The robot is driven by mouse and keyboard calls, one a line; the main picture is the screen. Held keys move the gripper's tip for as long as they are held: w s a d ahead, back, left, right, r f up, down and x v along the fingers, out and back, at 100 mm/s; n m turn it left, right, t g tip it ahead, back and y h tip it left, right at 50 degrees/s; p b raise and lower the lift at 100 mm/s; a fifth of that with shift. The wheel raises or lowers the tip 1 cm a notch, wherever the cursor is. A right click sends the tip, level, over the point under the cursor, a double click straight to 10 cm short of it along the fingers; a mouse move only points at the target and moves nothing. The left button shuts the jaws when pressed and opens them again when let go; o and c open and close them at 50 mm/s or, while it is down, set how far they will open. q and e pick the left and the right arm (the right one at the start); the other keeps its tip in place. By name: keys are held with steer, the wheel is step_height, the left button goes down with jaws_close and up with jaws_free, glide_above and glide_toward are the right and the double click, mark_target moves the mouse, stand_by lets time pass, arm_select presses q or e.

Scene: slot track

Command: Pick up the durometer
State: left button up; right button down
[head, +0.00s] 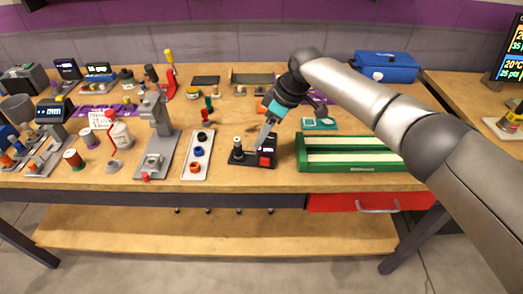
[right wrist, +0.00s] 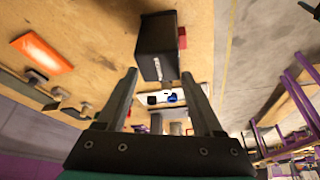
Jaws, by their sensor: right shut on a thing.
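The durometer appears to be a black boxy device with pale lettering, seen close in the right wrist view (right wrist: 157,45). In the head view its dark body (head: 268,146) is small, on or just over a black base with a red block and an upright post. My right gripper (head: 262,143) points steeply down at it. In the right wrist view the fingers (right wrist: 160,76) stand apart on either side of the black body, shut on it. I cannot tell whether it is clear of its base. My left gripper is not in view.
A green-framed tray (head: 350,168) stands close on the right. A white strip with several coloured rings (head: 197,155) and a grey stand (head: 158,138) are on the left. A blue case (head: 387,67) sits at the back right. Bare wood lies in front of the base.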

stand_by(0.5)
step_height(320, 180, up, 20)
steer(key=p, duration=0.3)
stand_by(0.3)
steer(key=shift+s+a+f+b, duration=0.15)
steer(key=shift+f+b, duration=0.15)
steer(key=shift+f, duration=3.2)
steer(key=shift+s+a+f+b, duration=0.15)
steer(key=shift+f+b, duration=0.15)
steer(key=shift+f, duration=3.2)
steer(key=shift+a+f+b, duration=0.1)
steer(key=shift+f+b, duration=0.7)
steer(key=shift+f, duration=2.2)
